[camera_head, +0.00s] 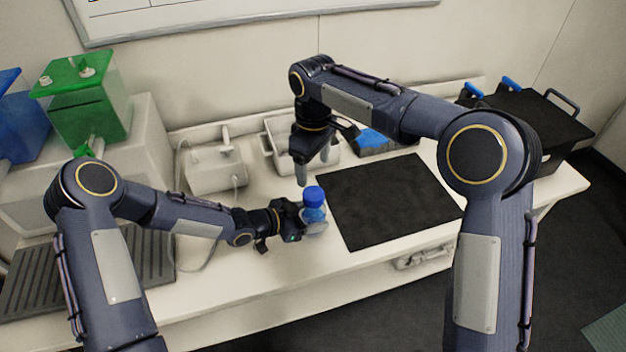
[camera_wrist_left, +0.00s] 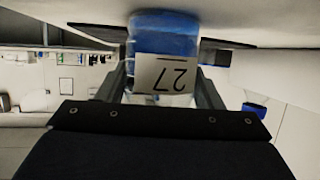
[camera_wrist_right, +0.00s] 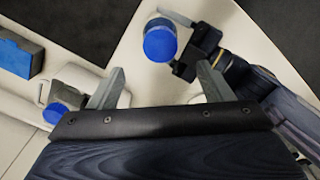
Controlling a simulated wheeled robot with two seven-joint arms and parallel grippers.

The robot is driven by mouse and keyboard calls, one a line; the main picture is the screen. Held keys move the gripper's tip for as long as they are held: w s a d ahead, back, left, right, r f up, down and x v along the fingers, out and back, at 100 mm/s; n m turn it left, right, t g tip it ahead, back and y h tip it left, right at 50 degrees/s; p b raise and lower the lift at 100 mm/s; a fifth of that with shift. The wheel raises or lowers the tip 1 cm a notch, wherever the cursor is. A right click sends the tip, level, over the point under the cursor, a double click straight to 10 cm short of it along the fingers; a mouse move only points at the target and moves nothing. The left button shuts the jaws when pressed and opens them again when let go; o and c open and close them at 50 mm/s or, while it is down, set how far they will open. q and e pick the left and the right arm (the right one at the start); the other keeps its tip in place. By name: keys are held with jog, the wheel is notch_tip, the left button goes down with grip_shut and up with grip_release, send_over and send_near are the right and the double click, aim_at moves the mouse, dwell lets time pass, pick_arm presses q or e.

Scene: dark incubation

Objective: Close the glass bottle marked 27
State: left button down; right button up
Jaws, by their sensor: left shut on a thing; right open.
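The glass bottle marked 27 (camera_wrist_left: 160,48) has its label upside down in the left wrist view, with blue showing beyond it. In the head view the bottle (camera_head: 315,214) is upright above the bench's front part, with a blue cap (camera_head: 313,195) on top. I cannot tell how tightly the cap sits. My left gripper (camera_head: 309,220) is shut on the bottle body from the left. My right gripper (camera_head: 313,167) is open and empty, fingers pointing down, above and behind the bottle. The right wrist view shows the cap (camera_wrist_right: 160,44) beyond its open fingers.
A black mat (camera_head: 390,200) lies right of the bottle. Behind are a white device (camera_head: 212,168), a pale tray (camera_head: 275,152) and a blue-topped box (camera_head: 378,142). A green-lidded tank (camera_head: 85,105) stands left. Another round blue thing (camera_wrist_right: 57,113) shows in the right wrist view.

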aim_at(302, 217)
notch_tip(302, 217, up, 3)
jog(key=shift+f, duration=0.1)
pick_arm(q)
jog(key=shift+c, duration=1.5)
grip_release()
jog(key=v, duration=0.7)
jog(key=shift+s+a+r, duration=0.15)
jog(key=shift+s+a, duration=0.1)
jog(key=shift+a, duration=0.05)
pick_arm(e)
jog(key=shift+f, duration=0.3)
